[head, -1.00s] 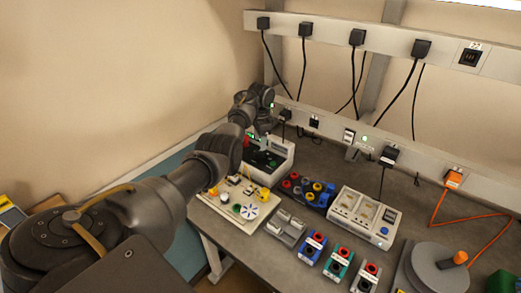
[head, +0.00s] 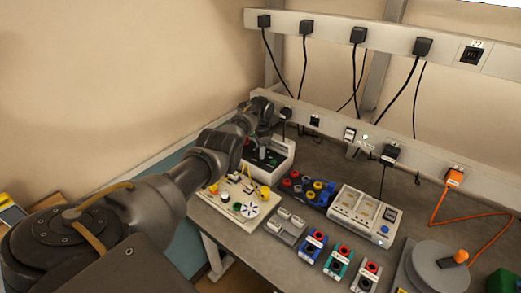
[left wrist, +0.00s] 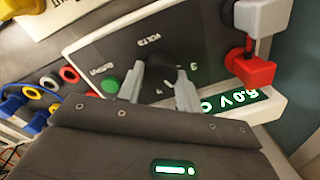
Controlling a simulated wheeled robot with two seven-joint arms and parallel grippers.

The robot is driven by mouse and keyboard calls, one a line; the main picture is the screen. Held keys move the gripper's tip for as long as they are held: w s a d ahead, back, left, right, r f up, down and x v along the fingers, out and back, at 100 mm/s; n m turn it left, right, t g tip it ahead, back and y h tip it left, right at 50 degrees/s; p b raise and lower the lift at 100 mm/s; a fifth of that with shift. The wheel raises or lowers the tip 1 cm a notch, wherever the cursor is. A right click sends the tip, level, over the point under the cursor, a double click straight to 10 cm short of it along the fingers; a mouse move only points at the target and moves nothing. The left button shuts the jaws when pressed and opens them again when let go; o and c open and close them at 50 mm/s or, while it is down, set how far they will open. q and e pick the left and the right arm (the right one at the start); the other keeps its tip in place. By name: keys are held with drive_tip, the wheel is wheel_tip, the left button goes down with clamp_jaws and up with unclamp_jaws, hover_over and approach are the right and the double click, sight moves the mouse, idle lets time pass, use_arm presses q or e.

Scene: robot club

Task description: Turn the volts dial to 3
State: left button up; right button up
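The power supply (head: 282,160) is a light box with a dark sloped face at the back left of the bench. In the left wrist view, its face (left wrist: 105,55) bears the word VOLTS above a dark dial (left wrist: 158,72). A lit green readout (left wrist: 235,100) shows at the right, partly hidden. My left gripper (head: 263,152) is down at the face in the head view. In the left wrist view, its two grey fingers (left wrist: 160,88) stand open on either side of the dial; firm contact is not clear. The dial's pointer cannot be read. My right gripper is not in view.
A green button (left wrist: 110,85) sits left of the dial, and a red plug (left wrist: 250,68) sticks out at the right. A circuit board (head: 240,205) lies in front of the supply. A blue jack block (head: 308,190) and a pale meter box (head: 362,215) stand to the right.

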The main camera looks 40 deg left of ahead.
use_arm(q)
drive_tip(key=shift+c, duration=1.3)
drive_tip(key=shift+n, duration=0.3)
drive_tip(key=n, duration=0.2)
drive_tip(key=shift+n, duration=0.4)
drive_tip(key=n+b, duration=0.1)
drive_tip(key=n, duration=0.4)
drive_tip(key=shift+w+a+g+b, duration=0.1)
drive_tip(key=shift+g+b, duration=0.2)
drive_tip(key=shift+n, duration=0.4)
drive_tip(key=o, duration=1)
